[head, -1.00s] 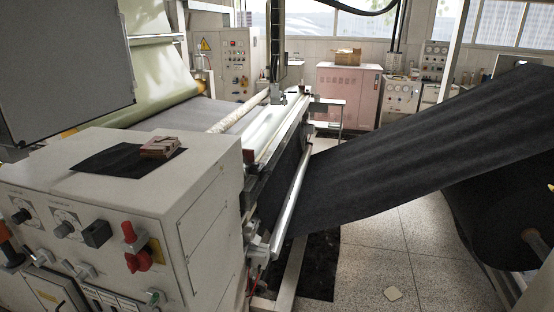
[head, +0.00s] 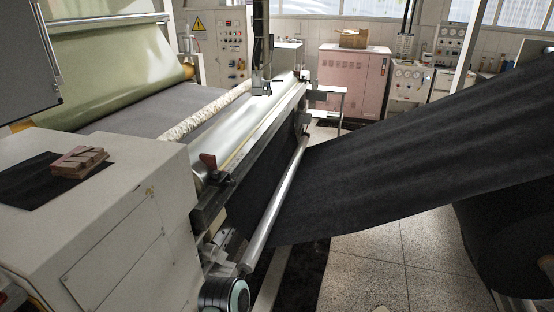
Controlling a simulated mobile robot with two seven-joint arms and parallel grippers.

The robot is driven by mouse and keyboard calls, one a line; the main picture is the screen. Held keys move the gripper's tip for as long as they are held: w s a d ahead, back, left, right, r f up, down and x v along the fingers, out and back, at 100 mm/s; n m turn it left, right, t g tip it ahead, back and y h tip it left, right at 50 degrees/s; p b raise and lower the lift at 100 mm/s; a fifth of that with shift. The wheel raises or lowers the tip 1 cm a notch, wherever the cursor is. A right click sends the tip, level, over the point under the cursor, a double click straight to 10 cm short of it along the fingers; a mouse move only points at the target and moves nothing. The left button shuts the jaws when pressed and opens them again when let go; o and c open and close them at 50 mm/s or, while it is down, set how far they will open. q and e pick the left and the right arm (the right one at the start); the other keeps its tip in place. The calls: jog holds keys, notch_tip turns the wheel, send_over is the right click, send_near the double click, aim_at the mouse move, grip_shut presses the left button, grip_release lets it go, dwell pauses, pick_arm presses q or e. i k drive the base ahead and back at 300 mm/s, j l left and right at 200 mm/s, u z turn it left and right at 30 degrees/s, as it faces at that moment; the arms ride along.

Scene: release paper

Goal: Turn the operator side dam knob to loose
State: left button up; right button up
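I cannot pick out the operator side dam knob with certainty. At the near end of the long pale roller (head: 245,115) stands a small dark red piece (head: 208,161), with small dark fittings (head: 222,179) just beside it. These are too small to read any setting or direction. Neither of my grippers shows in the head view. A dark cylinder with a teal ring (head: 225,294) shows at the bottom edge; it may be part of my arm.
A cream machine cabinet (head: 120,225) fills the lower left, with brown blocks (head: 80,162) on a black sheet. A black web (head: 400,160) slopes up to the right. A metal bar (head: 275,210) runs alongside the machine. Speckled floor (head: 380,260) is open at lower right.

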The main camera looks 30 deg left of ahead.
aim_at(216, 174)
jog(key=i+l, duration=0.1)
jog(key=i, duration=0.4)
jog(key=i+l, duration=0.1)
jog(key=i, duration=0.4)
jog(key=i+l+u, duration=0.1)
jog(key=i, duration=0.45)
jog(key=i+u, duration=0.2)
jog(key=u, duration=0.2)
jog(key=i+j+u, duration=0.1)
jog(key=u, duration=0.3)
jog(key=i+l+u, duration=0.1)
jog(key=i+u, duration=0.15)
jog(key=u, duration=0.15)
jog(key=i+l+u, duration=0.1)
jog(key=u, duration=0.3)
jog(key=i+l, duration=0.05)
jog(key=i, duration=0.05)
